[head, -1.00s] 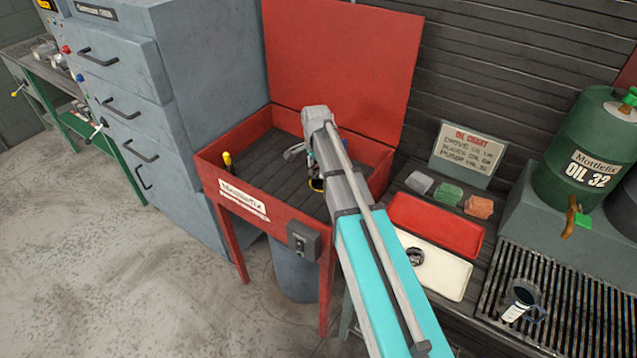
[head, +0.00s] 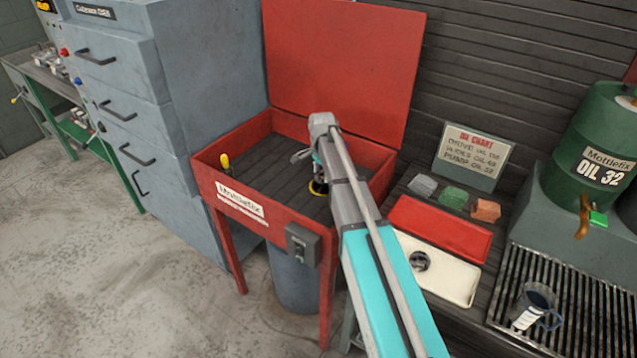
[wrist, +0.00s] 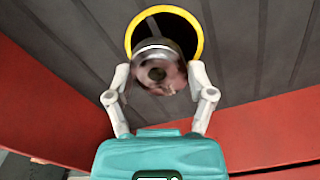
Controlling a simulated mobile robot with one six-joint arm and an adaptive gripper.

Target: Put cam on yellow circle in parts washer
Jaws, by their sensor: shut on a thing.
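The cam (wrist: 158,72) is a round metal disc with a dark centre hole, held between the two fingers of my gripper (wrist: 160,90) in the wrist view. The yellow circle (wrist: 198,40) is a ring on the slatted floor of the red parts washer (head: 222,180). In the wrist view the cam overlaps the lower part of the ring's inside; I cannot tell its height above the floor.
The washer's red lid (head: 345,60) stands open behind. A yellow-handled tool (head: 225,161) is at the washer's left wall. A red tray (head: 440,226) and a white tray (head: 450,278) with a dark round part lie on the right bench. The washer's slatted floor is mostly clear.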

